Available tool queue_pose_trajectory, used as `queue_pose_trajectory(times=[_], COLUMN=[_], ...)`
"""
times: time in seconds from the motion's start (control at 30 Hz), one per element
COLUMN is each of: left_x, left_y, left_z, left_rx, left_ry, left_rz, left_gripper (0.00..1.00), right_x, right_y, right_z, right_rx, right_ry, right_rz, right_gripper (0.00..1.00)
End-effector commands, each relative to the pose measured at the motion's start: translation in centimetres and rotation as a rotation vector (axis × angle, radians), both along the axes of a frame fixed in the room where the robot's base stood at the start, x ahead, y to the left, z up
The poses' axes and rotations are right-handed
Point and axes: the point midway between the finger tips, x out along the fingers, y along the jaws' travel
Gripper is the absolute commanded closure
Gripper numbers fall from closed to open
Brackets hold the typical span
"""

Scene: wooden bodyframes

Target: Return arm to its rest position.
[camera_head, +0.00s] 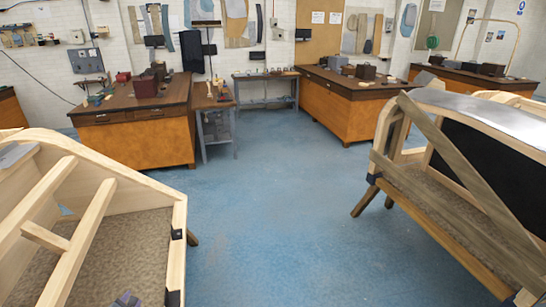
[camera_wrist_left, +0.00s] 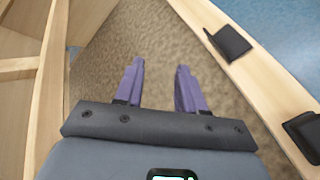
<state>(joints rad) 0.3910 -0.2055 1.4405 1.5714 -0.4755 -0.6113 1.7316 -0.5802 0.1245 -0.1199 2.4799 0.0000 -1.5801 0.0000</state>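My left gripper (camera_wrist_left: 157,88) is open and empty in the left wrist view, its two purple fingers apart. It points into the wooden bodyframe (camera_wrist_left: 215,30), above the frame's brown carpet-like floor (camera_wrist_left: 150,30). I cannot tell whether the fingers touch the floor panel. My right gripper is not in either view.
Black brackets (camera_wrist_left: 230,43) sit on the frame's side rail near my left gripper. Wooden beams (camera_head: 40,200) cross the left frame. A second bodyframe (camera_head: 440,215) stands at right. Workbenches (camera_head: 135,140) line the back. The blue floor (camera_head: 270,220) between the frames is clear.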

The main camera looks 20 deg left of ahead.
Motion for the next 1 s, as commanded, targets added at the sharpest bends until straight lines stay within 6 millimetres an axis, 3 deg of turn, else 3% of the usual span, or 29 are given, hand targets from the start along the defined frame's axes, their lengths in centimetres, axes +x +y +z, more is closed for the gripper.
queue_pose_trajectory(times=[0.07,0.17,0.27,0.37,0.43,0.6,0.7,0.93,1.0], left_x=[-0.2,0.6,1.5,1.8,1.3,-2.7,-5.8,-13.4,-13.4], left_y=[0.2,-1.7,-5.8,-11.6,-16.6,-28.2,-33.5,-42.4,-42.5], left_z=[3.0,6.0,8.0,8.7,8.5,7.3,6.7,6.6,9.6], left_rx=[0.208,0.449,0.674,0.883,1.021,1.285,1.385,1.543,1.553], left_ry=[0.213,0.46,0.679,0.862,0.962,1.076,1.071,0.938,0.934], left_rz=[-0.177,-0.415,-0.672,-0.95,-1.162,-1.658,-1.895,-2.344,-2.351], left_gripper=[0.61,0.61,0.61,0.61,0.61,0.61,0.61,0.61,0.61], right_x=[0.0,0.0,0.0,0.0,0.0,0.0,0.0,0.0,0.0], right_y=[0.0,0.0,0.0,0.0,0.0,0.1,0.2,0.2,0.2], right_z=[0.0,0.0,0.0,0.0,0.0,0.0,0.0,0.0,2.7], right_rx=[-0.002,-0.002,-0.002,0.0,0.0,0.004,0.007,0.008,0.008], right_ry=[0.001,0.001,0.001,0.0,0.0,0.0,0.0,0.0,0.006], right_rz=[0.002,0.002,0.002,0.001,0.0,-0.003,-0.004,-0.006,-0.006], right_gripper=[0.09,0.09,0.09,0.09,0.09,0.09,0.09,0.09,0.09])
